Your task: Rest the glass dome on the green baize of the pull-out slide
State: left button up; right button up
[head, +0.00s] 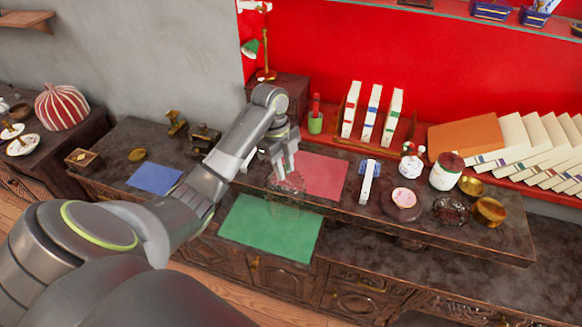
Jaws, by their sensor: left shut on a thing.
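The glass dome (287,188) is clear and hard to make out against the dark top. My left gripper (284,172) comes in from the left and points down, shut on the upper part of the dome. The green baize (262,232) lies flat at the front of the desk. In the head view the dome overlaps the baize's back edge, between it and the pink-red sheet (325,174). I cannot tell whether the dome touches anything below. My right gripper is not in view.
A blue sheet (155,179) lies to the left of the baize. A white upright piece (368,183), a pink-topped round thing (404,199), a lidded jar (446,172) and brass bowls (489,211) stand to the right. The baize itself looks clear.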

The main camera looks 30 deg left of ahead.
pick_arm(q)
jog(key=shift+s+a, duration=0.15)
jog(key=shift+f, duration=0.15)
notch_tip(320, 180, down, 3)
jog(key=shift+f, duration=0.5)
notch_tip(320, 180, down, 11)
jog(key=b, duration=0.8)
jog(key=shift+f, duration=0.2)
